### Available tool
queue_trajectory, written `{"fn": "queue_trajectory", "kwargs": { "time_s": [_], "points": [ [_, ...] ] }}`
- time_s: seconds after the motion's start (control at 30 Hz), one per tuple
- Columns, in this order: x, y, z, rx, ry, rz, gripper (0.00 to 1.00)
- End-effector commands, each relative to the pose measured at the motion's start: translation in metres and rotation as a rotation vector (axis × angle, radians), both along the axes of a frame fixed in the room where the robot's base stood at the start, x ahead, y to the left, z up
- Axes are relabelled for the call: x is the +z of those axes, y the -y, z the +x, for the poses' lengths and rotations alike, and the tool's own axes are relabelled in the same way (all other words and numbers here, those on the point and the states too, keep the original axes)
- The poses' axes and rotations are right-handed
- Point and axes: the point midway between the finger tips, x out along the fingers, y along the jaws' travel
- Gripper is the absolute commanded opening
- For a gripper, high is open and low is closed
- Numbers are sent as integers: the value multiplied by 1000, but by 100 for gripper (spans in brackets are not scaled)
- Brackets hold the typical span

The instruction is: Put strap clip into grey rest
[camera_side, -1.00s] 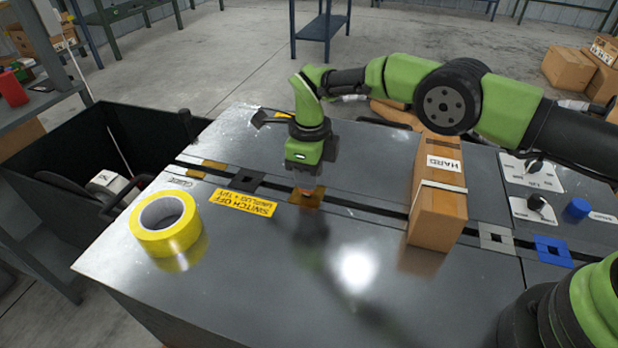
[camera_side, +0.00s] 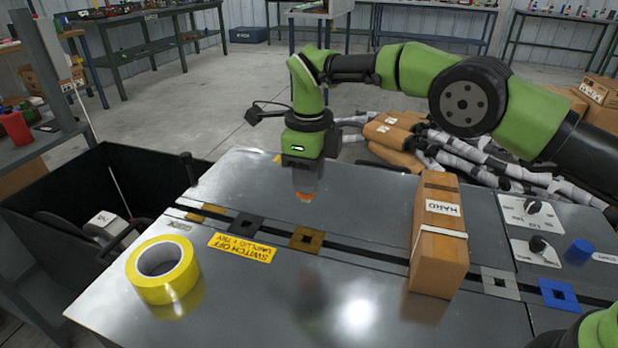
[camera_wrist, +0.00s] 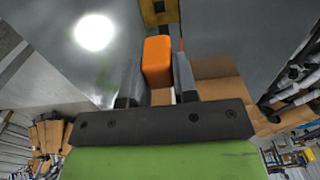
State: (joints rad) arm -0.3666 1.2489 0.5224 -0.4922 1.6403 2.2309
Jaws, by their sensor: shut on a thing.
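My gripper (camera_side: 303,190) is shut on the orange strap clip (camera_side: 304,197) and holds it in the air above the bench. In the wrist view the clip (camera_wrist: 157,60) stands out between my two fingers (camera_wrist: 158,85). The light grey rest (camera_side: 499,282), a square plate with a dark opening, is on the bench slot at the right, beyond the cardboard box from my gripper. The brownish-yellow rest (camera_side: 306,239) lies below my gripper, with its opening bare; it also shows in the wrist view (camera_wrist: 159,12).
The tall cardboard box (camera_side: 437,240) stands across the slot between my gripper and the grey rest. A blue rest (camera_side: 558,294) and a dark rest (camera_side: 246,226) sit along the slot. Yellow tape (camera_side: 163,270) lies front left. Knobs (camera_side: 537,245) are at right.

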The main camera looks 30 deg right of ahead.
Motion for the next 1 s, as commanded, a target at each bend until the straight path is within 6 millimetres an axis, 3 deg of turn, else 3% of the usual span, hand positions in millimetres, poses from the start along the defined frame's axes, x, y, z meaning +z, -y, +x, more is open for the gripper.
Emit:
{"fn": "queue_trajectory", "kwargs": {
  "time_s": [0.1, 0.57, 0.87, 1.0],
  "points": [
    [20, 0, 1, -1, 7, 3, 6],
    [45, 7, 1, 2, 0, 0, 6],
    [49, 42, 5, 14, 0, 1, 6],
    [52, 70, 4, 24, -1, 0, 6]
  ]
}}
